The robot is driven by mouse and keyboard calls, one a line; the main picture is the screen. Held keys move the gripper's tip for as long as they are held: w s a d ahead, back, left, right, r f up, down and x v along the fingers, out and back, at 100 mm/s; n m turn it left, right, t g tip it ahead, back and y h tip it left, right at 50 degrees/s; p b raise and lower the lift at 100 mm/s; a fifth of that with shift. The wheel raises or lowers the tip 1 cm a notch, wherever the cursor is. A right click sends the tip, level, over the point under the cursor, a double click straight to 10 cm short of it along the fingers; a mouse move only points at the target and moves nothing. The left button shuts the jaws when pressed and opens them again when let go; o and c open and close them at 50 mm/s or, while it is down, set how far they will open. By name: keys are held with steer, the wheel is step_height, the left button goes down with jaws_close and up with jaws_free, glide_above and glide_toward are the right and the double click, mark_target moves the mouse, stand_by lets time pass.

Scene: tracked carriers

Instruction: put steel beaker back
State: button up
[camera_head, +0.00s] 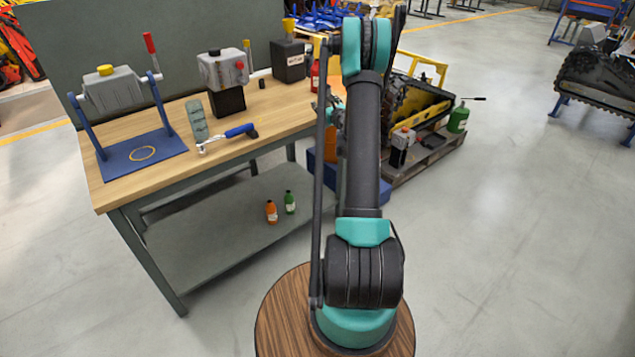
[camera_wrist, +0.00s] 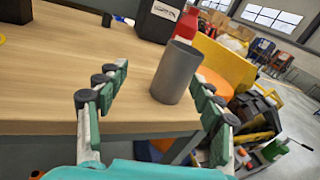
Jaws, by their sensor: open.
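A dark grey steel beaker (camera_wrist: 177,74) stands upright near the edge of the wooden bench top (camera_wrist: 60,80) in the wrist view. My gripper (camera_wrist: 161,76) is open, with one finger on each side of the picture around the beaker. The beaker shows between and ahead of the fingertips, nearer the right finger; I cannot tell whether that finger touches it. In the head view my arm covers most of my gripper, and I cannot make out the beaker there.
A black labelled box (camera_wrist: 160,18) and a red container (camera_wrist: 187,22) are beyond the beaker. On the bench (camera_head: 250,108) are a blue stand (camera_head: 140,153), a grey device (camera_head: 222,72) and a blue-handled tool (camera_head: 228,136). Two small bottles stand on the lower shelf (camera_head: 225,230).

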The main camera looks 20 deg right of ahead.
steer(key=s+a+r+n+g+y, duration=0.4)
steer(key=s+a+n, duration=0.4)
steer(key=a+n, duration=0.45)
steer(key=s+a+r+n+g, duration=0.1)
steer(key=s+a+n+g, duration=0.2)
steer(key=s+a+n, duration=0.85)
steer(key=s+d+f+n+g+h, duration=0.1)
steer(key=s+f+n+g, duration=0.1)
steer(key=s, duration=0.9)
steer(key=s+f+n+g+h, duration=0.2)
steer(key=s+f+n, duration=0.2)
steer(key=s, duration=0.7)
steer(key=s+d+f+n+g+h, duration=0.1)
steer(key=s+n, duration=0.3)
steer(key=s, duration=0.7)
steer(key=shift+s+d+f+g+h, duration=0.35)
steer(key=shift+f+g, duration=0.35)
steer(key=shift+f, duration=0.2)
